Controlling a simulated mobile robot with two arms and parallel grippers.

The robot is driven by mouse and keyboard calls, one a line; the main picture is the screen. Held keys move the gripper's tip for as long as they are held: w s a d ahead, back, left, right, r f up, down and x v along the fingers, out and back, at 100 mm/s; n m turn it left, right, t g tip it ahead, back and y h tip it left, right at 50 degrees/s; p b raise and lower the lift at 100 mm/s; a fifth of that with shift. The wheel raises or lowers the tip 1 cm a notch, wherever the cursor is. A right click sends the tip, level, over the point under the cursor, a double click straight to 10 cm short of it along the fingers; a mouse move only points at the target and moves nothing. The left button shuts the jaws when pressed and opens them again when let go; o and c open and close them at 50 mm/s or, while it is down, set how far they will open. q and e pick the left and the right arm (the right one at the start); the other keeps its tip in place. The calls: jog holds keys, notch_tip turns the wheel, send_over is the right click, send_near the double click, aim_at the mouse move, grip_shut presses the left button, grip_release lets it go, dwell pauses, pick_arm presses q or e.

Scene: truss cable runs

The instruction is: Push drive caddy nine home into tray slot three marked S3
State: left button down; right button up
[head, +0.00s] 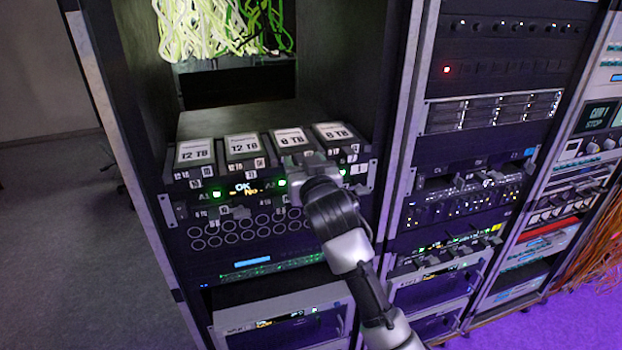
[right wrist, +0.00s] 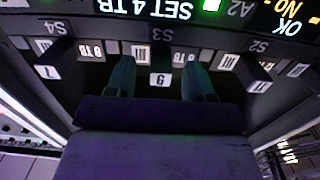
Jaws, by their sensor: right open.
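Caddy nine (right wrist: 160,79), with a white label reading 9, shows upside down in the middle of the right wrist view. The S3 mark (right wrist: 160,34) of the tray slot lines up with it. My right gripper (right wrist: 159,78) is open, with one finger on each side of the caddy's front. I cannot tell whether the fingers touch it, or how deep it sits. In the head view my right gripper (head: 300,172) is at the tray front and hides the caddy's face. My left gripper is not in view.
Neighbouring caddies stand close on both sides, one labelled 7 (right wrist: 47,72) under S4 and another (right wrist: 258,86) under S2. A lit status display (head: 243,188) is below the tray. More racks stand at right; open floor (head: 60,240) lies at left.

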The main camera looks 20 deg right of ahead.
jog(key=s+b, duration=0.2)
jog(key=s, duration=0.7)
jog(key=shift+s+d+b, duration=0.15)
jog(key=shift+s+b, duration=0.15)
jog(key=shift+s, duration=0.1)
